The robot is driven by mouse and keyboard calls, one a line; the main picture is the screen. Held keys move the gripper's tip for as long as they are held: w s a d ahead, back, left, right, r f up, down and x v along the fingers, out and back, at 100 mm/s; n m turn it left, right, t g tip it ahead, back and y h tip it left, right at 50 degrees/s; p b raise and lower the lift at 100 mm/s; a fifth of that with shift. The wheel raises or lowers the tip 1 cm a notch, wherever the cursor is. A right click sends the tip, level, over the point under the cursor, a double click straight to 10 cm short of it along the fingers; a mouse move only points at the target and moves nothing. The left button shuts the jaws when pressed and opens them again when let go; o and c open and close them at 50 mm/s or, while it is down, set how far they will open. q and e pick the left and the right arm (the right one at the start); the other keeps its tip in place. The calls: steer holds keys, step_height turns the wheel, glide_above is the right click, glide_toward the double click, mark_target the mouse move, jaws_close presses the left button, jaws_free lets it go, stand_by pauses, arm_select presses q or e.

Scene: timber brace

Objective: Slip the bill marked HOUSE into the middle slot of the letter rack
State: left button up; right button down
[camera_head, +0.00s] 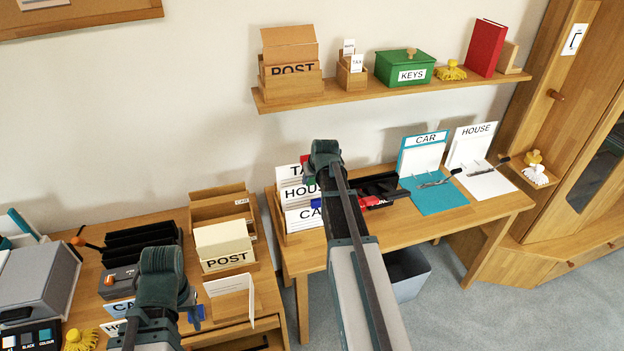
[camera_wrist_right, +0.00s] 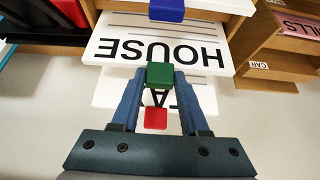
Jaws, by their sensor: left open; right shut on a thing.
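The letter rack (camera_head: 279,218) stands at the left end of the right desk. White sheets marked TAX (camera_head: 290,171), HOUSE (camera_head: 294,194) and CAR (camera_head: 303,217) stand in it one behind another, HOUSE between the others. In the right wrist view the HOUSE bill (camera_wrist_right: 112,48) shows upside down, with a green tab (camera_wrist_right: 160,74) at its edge. My right gripper (camera_wrist_right: 158,80) is shut on that tab, above the rack. Whether the bill rests on the slot's floor is hidden. My left gripper (camera_head: 167,268) is open over the left desk.
A blue CAR clipboard (camera_head: 432,194) and a white HOUSE sheet (camera_head: 486,182) are on the right desk. A POST box (camera_head: 225,243) and a folded white card (camera_head: 234,290) are on the left desk. A shelf (camera_head: 380,94) hangs above; a grey bin (camera_head: 408,272) stands below.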

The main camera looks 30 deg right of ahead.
steer(key=shift+c, duration=1.7)
jaws_free()
steer(key=shift+o, duration=0.3)
steer(key=shift+o, duration=1.4)
steer(key=shift+r, duration=0.15)
step_height(320, 180, up, 8)
steer(key=p, duration=0.8)
